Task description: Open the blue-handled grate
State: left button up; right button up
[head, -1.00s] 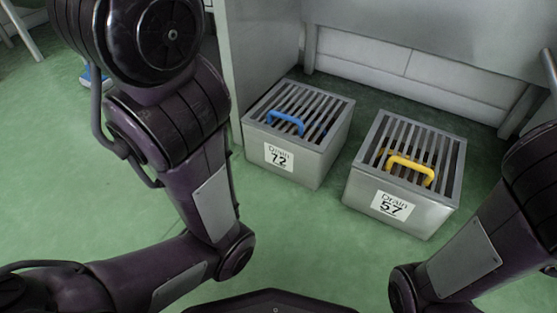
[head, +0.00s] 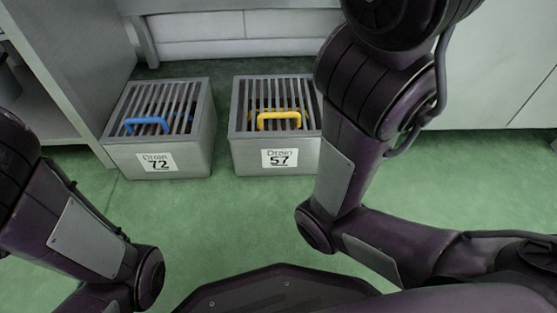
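The blue-handled grate (head: 178,103) lies flat and closed on top of a metal box labelled Drain 72 (head: 187,158), left of centre in the head view. Its blue handle (head: 147,124) is at the near edge of the bars. To its right, a second box labelled Drain 57 (head: 240,153) carries a closed grate with a yellow handle (head: 279,117). My arms come in from both sides in front of the boxes, and neither touches the blue handle. Both of my grippers are outside the view.
A grey cabinet side (head: 75,65) stands close on the left of the Drain 72 box. A white wall (head: 215,30) is behind the boxes. My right arm stands just in front of the Drain 57 box's right side. Green floor (head: 215,220) in front is clear.

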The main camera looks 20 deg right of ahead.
aim_at(106, 140)
jog(key=i+j, duration=0.2)
jog(key=j, duration=0.15)
jog(key=i+j, duration=0.2)
jog(key=j, duration=0.15)
jog(key=i+j, duration=0.2)
jog(key=j, duration=0.15)
jog(key=i+j, duration=0.2)
jog(key=j, duration=0.15)
